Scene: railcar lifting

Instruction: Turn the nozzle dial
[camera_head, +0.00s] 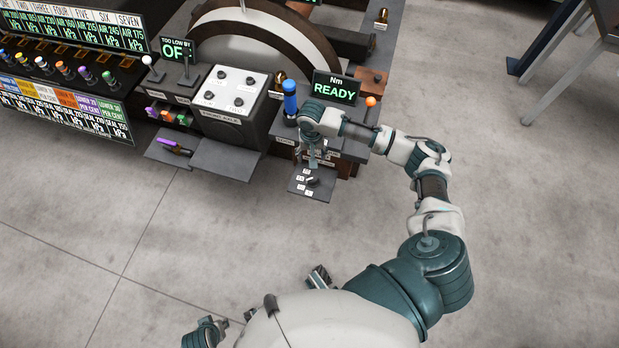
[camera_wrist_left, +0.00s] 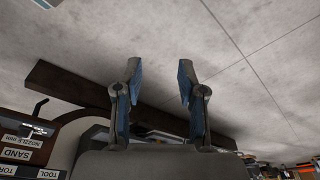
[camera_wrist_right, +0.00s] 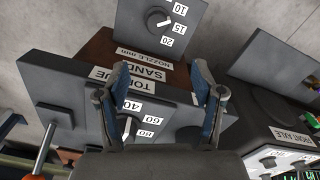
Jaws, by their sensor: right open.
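The nozzle dial (camera_wrist_right: 158,20) is a dark round knob on a grey plate marked 10, 15 and 20, at the top of the right wrist view. Its white mark points near 15. In the head view the small dial plate (camera_head: 305,188) juts out low at the front of the machine. My right gripper (camera_wrist_right: 160,85) is open and empty. It is above the front edge, short of the dial in its own view; contact is not visible. It also shows in the head view (camera_head: 312,157). My left gripper (camera_wrist_left: 160,78) is open and empty over the floor.
A torque dial (camera_wrist_right: 128,127) marked 40, 60 and 80 sits beneath my right fingers. A blue-handled lever (camera_head: 290,100) stands left of my right wrist, and a READY display (camera_head: 336,88) stands behind it. The front axle box (camera_head: 230,95) is farther left. Open floor (camera_head: 130,250) lies in front.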

